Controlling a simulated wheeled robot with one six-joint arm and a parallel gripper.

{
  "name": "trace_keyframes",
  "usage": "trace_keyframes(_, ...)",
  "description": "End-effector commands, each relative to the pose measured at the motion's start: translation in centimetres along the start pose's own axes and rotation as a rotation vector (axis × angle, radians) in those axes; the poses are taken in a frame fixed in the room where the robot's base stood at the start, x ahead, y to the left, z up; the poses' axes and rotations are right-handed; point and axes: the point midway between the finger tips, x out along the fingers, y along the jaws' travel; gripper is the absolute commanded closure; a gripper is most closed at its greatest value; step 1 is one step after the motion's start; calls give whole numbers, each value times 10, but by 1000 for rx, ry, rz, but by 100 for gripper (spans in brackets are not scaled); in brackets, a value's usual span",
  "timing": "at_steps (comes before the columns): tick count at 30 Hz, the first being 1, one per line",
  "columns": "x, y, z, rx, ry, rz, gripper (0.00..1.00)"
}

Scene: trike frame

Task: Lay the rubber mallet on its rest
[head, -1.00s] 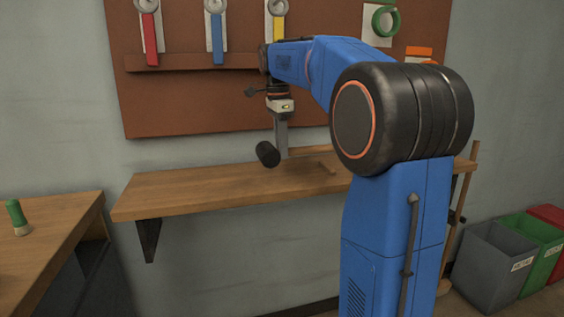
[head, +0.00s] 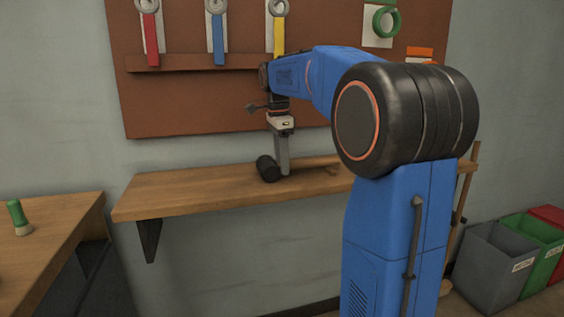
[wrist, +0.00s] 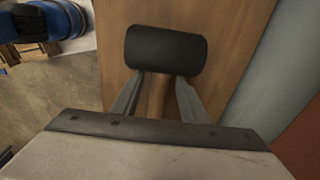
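The rubber mallet's black cylindrical head (head: 268,168) is low over the wooden wall shelf, just left of my gripper (head: 283,172). My gripper points down and is shut on the mallet's handle. In the wrist view the black head (wrist: 166,48) lies across just beyond my fingertips (wrist: 157,82), and the brown handle (wrist: 156,97) runs between the two fingers. I cannot tell whether the mallet touches anything below. A small wooden piece that looks like the rest (head: 328,168) shows on the shelf right of my gripper, partly hidden by my gripper and arm.
The shelf (head: 180,190) is clear on its left. A brown pegboard (head: 180,105) with wrenches is behind it. A workbench (head: 60,225) with a green-handled brush (head: 18,217) is at left, and bins (head: 490,262) stand at lower right.

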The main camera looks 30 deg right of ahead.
Motion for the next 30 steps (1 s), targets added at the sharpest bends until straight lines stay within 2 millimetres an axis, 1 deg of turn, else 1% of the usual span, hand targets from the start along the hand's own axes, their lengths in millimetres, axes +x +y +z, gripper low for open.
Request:
trace_keyframes(7, -3, 0, 0, 0, 0, 0, 60)
trace_keyframes(11, -14, -1, 0, 0, 0, -2, 60)
trace_keyframes(14, -31, -1, 0, 0, 0, -3, 60)
trace_keyframes(21, -78, -1, 0, 0, 0, -3, 60)
trace_keyframes(24, -95, -1, 0, 0, 0, -2, 60)
trace_keyframes(27, -108, -1, 0, 0, 0, -2, 60)
trace_keyframes(30, -116, -1, 0, 0, 0, -1, 60)
